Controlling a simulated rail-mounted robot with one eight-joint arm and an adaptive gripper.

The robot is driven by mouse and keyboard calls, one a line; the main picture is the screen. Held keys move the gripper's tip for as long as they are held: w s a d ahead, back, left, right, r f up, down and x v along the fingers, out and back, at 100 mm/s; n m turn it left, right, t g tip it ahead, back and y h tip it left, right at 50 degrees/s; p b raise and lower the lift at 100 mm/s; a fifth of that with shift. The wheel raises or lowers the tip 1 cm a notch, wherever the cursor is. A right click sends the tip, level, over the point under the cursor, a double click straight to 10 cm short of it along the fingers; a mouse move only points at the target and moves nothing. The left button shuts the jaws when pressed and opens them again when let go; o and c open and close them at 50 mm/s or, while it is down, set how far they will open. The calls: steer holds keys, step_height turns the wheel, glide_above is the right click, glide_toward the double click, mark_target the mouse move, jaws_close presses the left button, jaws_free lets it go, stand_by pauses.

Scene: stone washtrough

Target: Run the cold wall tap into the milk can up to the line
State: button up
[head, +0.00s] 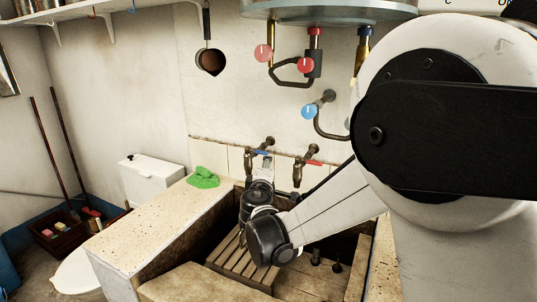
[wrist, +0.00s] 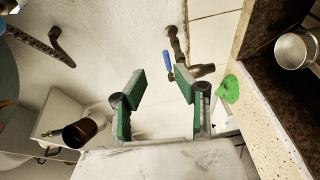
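The cold wall tap, with a blue lever, sticks out of the wall above the trough; it shows in the wrist view (wrist: 178,48) and partly in the head view (head: 248,160). Its blue lever (wrist: 168,64) appears just beyond and between my fingertips. My gripper (wrist: 158,88) is open, its green-padded fingers apart with nothing between them. In the head view my gripper (head: 263,168) is at the tap, partly hiding it. A round silver can (wrist: 292,50) stands in the trough in the wrist view. In the head view my wrist mostly hides that spot. The fill line is not visible.
A red-levered tap (head: 300,170) is close at the right. A green cloth (head: 203,177) lies on the stone rim (head: 150,222). A wooden grate (head: 237,262) lies in the trough. Pipes and round valves (head: 309,111) are on the wall above; a dark pan (head: 210,61) hangs left.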

mark_target(262, 154)
steer(key=shift+n+t+y, duration=0.3)
steer(key=shift+n+y, duration=0.1)
steer(key=shift+n, duration=0.4)
steer(key=w+a, duration=0.1)
steer(key=w, duration=0.3)
steer(key=w+f, duration=0.1)
steer(key=w, duration=0.4)
steer(key=w+a, duration=0.1)
steer(key=w, duration=0.4)
steer(key=shift+w+a+f, duration=0.2)
steer(key=shift+a+f, duration=0.05)
steer(key=shift+a, duration=0.1)
steer(key=shift+c, duration=0.2)
jaws_close()
